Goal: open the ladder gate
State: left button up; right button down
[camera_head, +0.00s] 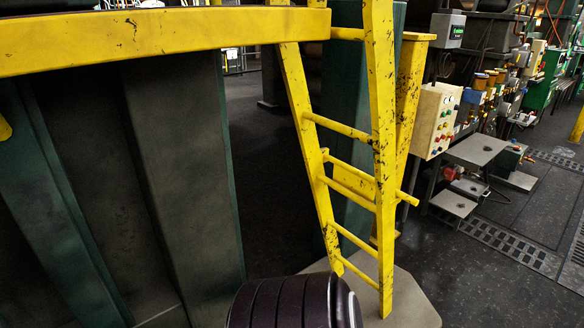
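A short bar end (407,198) sticks out past the right rail. The gate appears to lie across the ladder; its hinge and any latch cannot be made out. Neither of my grippers is in view.
The yellow platform beam (160,38) crosses the upper left above dark green panels (185,170). A dark ribbed round body (290,304) fills the bottom middle. A control box with buttons (436,120) and a small table (475,150) stand right. Dark floor (480,275) is open at lower right.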

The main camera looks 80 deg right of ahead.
aim_at(362, 175)
jog(key=k+l+z, duration=0.15)
jog(key=z, duration=0.25)
jog(key=k+l+z, duration=0.15)
jog(key=z, duration=0.3)
jog(key=l+z, duration=0.4)
jog(key=k+l+z, duration=0.1)
jog(key=z, duration=0.35)
jog(key=l+z, duration=0.3)
jog(key=l, duration=1.7)
jog(key=i+l+u, duration=0.2)
jog(key=l, duration=0.2)
jog(key=l+u, duration=0.25)
jog(key=l, duration=0.15)
